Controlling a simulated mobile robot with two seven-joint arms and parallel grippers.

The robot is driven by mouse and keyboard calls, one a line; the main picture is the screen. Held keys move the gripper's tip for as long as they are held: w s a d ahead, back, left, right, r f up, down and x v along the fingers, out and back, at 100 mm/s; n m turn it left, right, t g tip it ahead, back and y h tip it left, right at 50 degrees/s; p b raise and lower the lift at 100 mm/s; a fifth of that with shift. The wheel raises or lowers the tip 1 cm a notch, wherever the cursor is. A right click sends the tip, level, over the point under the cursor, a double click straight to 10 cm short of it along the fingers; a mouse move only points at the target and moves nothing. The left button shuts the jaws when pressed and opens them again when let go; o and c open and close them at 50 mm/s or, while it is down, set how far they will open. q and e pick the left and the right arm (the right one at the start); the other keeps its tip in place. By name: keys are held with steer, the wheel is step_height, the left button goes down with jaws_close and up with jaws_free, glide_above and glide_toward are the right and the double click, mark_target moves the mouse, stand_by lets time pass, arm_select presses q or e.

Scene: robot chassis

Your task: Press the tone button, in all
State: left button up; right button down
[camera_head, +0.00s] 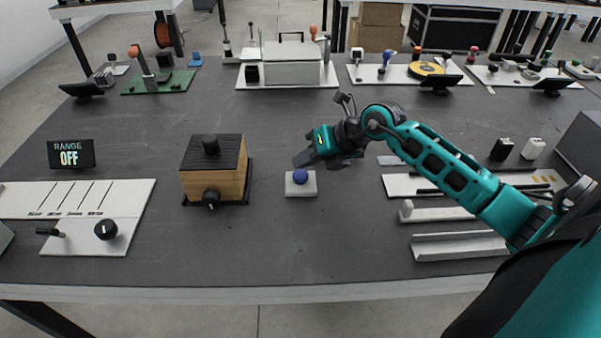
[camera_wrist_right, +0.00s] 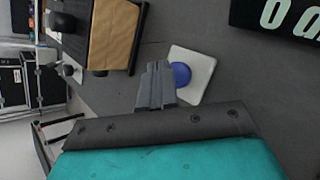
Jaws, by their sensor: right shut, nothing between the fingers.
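The button is a blue dome (camera_head: 300,175) on a small pale square base (camera_head: 301,190), near the middle of the table in the head view. In the right wrist view the blue dome (camera_wrist_right: 181,75) and its pale base (camera_wrist_right: 203,69) sit just beside the fingertips. My right gripper (camera_head: 301,161) is shut and empty, above and close to the dome; it also shows in the right wrist view (camera_wrist_right: 156,70). I cannot tell whether the fingertips touch the dome. My left gripper is not in view.
A wooden box with black knobs (camera_head: 212,168) stands left of the button. A white slider panel (camera_head: 100,200) and a display reading "RANGE OFF" (camera_head: 71,154) are further left. Pale rails (camera_head: 455,247) lie at the right. The table in front of the button is clear.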

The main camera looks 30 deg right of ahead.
mark_target(305, 175)
steer(key=shift+f, duration=0.1)
stand_by(0.7)
steer(key=shift+f, duration=0.35)
steer(key=shift+f+b, duration=0.55)
stand_by(0.7)
steer(key=shift+r+p, duration=0.95)
steer(key=shift+r, duration=0.1)
step_height(305, 175, up, 5)
steer(key=p, duration=0.4)
steer(key=shift+p, duration=0.3)
stand_by(0.4)
